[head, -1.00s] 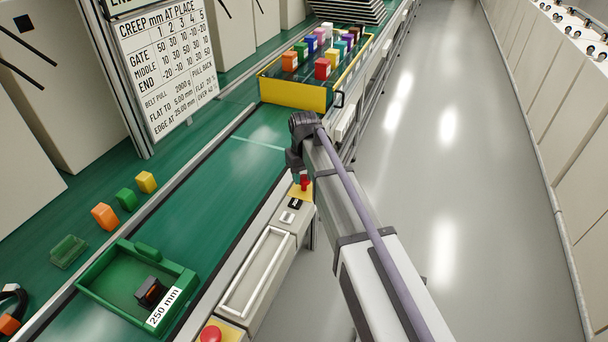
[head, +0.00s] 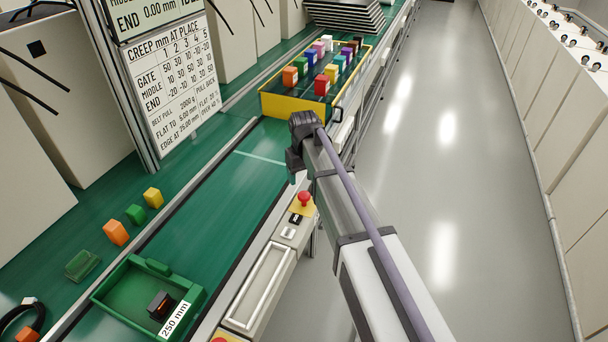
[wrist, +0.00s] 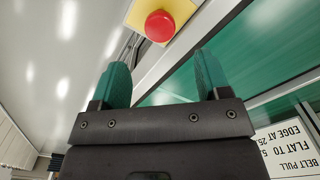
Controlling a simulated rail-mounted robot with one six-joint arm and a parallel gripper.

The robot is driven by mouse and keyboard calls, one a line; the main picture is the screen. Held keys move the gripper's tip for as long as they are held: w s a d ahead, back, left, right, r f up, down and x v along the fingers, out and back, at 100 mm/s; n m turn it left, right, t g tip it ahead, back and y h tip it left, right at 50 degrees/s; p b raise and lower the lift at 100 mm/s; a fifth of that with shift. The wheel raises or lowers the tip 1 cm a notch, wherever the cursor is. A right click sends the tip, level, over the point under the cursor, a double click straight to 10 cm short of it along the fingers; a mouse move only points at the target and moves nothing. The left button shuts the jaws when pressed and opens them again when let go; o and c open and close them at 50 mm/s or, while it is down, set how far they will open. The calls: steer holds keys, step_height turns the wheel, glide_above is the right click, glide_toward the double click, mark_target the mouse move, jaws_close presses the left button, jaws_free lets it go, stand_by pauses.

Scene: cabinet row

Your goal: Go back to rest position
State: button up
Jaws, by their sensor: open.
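My gripper shows in the wrist view (wrist: 155,85) with its two green fingers spread apart and nothing between them. The same red button (head: 304,199) is below my wrist in the head view.
A green tray (head: 107,290) marked 250 mm holds a small dark block (head: 159,305). Orange, green and yellow blocks lie left of the belt (head: 225,205). A yellow-sided bin (head: 290,104) with several coloured blocks stands farther up. The grey aisle floor (head: 470,200) is clear.

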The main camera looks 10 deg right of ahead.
step_height(320, 180, up, 4)
steer(key=shift+f+p, duration=0.25)
steer(key=shift+p, duration=0.55)
steer(key=s+d+m, duration=0.1)
steer(key=s+d, duration=0.3)
steer(key=s, duration=0.7)
steer(key=s+d+m, duration=0.2)
steer(key=s+d, duration=0.2)
steer(key=s, duration=0.8)
steer(key=shift+d+r+p, duration=0.3)
steer(key=shift+d, duration=0.05)
